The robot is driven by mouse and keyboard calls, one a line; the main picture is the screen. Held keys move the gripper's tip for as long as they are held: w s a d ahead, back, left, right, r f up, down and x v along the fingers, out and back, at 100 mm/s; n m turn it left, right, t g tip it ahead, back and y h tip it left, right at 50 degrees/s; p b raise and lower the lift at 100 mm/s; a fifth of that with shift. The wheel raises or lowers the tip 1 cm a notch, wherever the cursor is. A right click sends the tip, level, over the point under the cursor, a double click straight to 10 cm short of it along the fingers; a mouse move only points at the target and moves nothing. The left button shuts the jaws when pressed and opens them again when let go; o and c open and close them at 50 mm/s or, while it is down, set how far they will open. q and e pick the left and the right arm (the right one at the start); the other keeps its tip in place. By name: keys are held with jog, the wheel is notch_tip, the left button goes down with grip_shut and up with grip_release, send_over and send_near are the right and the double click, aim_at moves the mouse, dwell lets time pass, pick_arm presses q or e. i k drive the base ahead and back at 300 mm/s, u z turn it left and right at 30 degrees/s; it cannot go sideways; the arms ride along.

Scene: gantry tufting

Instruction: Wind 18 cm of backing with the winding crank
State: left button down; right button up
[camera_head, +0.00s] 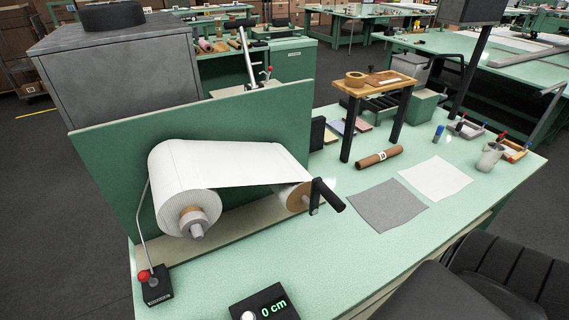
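A large white roll of backing (185,175) is mounted on the left of a green upright panel (120,150). Its white sheet stretches right to a smaller take-up roll (290,197). The black winding crank (328,196) sits at the outer end of the take-up roll, its handle pointing to the lower right. A black counter box (285,311) at the front edge reads "0 cm" in green and has a pale round knob (248,316). Neither of my grippers shows in this view, and nothing touches the crank.
A lever with a red ball (144,276) stands on a black base at the front left. Grey (377,205) and white (436,178) sheets, a brown tube (379,158) and a small wooden stand (381,84) lie to the right.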

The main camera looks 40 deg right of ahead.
aim_at(296, 197)
jog(key=z, duration=0.95)
